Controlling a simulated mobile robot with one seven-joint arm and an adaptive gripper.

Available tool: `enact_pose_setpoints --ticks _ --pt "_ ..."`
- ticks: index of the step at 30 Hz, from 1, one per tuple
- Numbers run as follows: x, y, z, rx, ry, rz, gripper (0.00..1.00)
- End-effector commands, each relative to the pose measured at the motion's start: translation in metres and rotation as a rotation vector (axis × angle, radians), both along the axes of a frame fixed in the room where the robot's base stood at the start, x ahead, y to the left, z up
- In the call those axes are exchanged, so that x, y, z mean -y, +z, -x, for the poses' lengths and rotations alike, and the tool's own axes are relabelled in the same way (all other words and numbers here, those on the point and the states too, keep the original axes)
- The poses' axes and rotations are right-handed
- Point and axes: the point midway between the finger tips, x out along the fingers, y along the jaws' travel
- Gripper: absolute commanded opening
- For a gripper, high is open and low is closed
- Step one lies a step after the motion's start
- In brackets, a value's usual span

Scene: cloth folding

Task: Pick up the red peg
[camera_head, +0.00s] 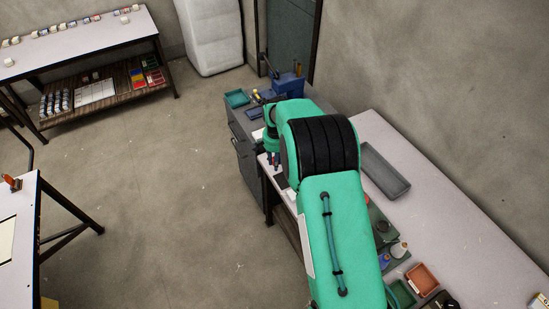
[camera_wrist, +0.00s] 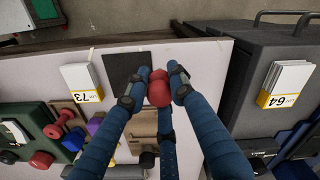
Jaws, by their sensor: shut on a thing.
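The red peg (camera_wrist: 159,87) shows in the wrist view as a rounded red end between my fingertips. My gripper (camera_wrist: 156,84) has blue-sleeved fingers with dark tips, and it is shut on this peg. The rest of the peg is hidden by the fingers and the viewing angle. The peg appears over the pale table top (camera_wrist: 205,55), beside a dark square (camera_wrist: 124,66); I cannot tell its height. In the head view my green arm reaches over the right-hand table, and I cannot make out the peg clearly there.
Another red dumbbell-shaped piece (camera_wrist: 63,123) lies on a brown board at left, near a blue-purple piece (camera_wrist: 74,138). Number cards 73 (camera_wrist: 82,80) and 64 (camera_wrist: 284,84) lie on either side. A grey tray (camera_head: 384,171) sits on the table near the wall.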

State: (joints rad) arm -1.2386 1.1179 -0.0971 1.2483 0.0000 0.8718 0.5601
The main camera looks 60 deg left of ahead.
Motion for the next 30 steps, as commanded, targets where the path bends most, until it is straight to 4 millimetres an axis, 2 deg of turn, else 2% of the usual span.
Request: enact_pose_setpoints --ticks 18,24,30 --pt "0.086 0.009 0.032 -0.001 0.0 0.001 0.0" --pt "0.103 0.011 0.039 0.0 0.0 0.0 0.0" --pt "0.112 0.011 0.043 0.0 0.0 0.001 0.0"
